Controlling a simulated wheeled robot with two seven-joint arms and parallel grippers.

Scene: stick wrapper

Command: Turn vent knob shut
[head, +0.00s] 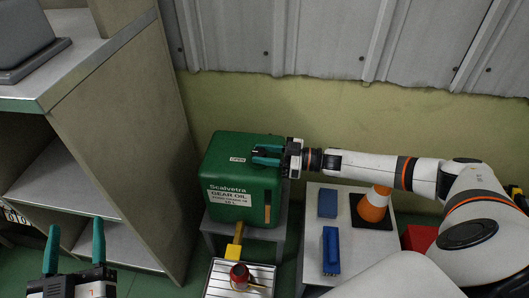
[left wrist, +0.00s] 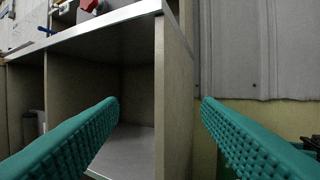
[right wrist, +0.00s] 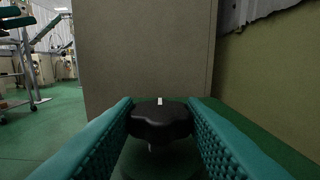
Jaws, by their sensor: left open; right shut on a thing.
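The vent knob (right wrist: 160,122) is a black lobed knob with a small white mark on its far edge, seen in the right wrist view. My right gripper (right wrist: 160,115) is shut on it, one teal finger on each side. In the head view the right gripper (head: 268,155) lies over the top of the green gear oil drum (head: 226,200) and hides the knob. My left gripper (head: 74,245) is open and empty at the lower left, in front of the shelf unit. In the left wrist view its fingers (left wrist: 160,110) are wide apart with nothing between them.
The shelf unit (head: 120,130) stands left of the drum. A yellow tap (head: 235,245) is at the drum's front, above a slatted tray with a red can (head: 240,275). To the right, a table holds blue items (head: 331,250) and an orange cone (head: 374,205). A corrugated wall is behind.

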